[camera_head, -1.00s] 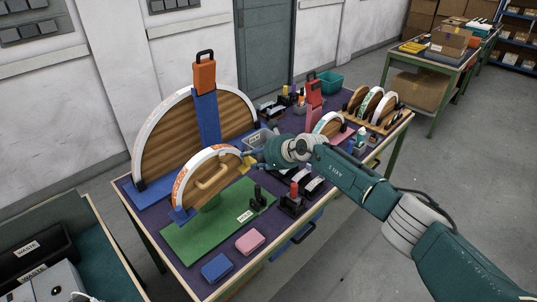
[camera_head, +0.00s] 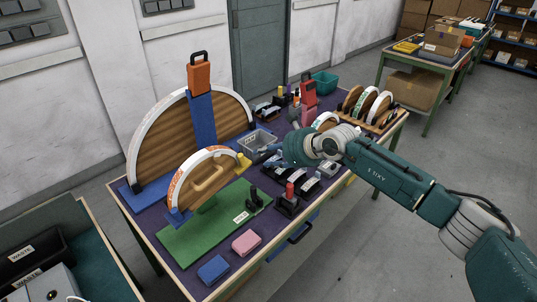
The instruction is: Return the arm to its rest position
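My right arm comes in from the right and reaches over the purple-topped workbench. My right gripper (camera_head: 294,118) is mostly hidden behind its own wrist, so I cannot see whether it is open or shut. It is above the bench, right of the grey bin (camera_head: 257,141) and near the pink-red upright block (camera_head: 309,97). A wooden half-disc with a white rim and a handle (camera_head: 205,183) stands on the green mat (camera_head: 213,234), apart from the gripper. My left gripper is not in view.
A large wooden arc (camera_head: 165,140) with an orange-topped blue post (camera_head: 201,112) stands at the back left. Smaller arcs (camera_head: 372,103) stand in a rack at the far right. Blue (camera_head: 214,269) and pink (camera_head: 246,242) blocks lie in front.

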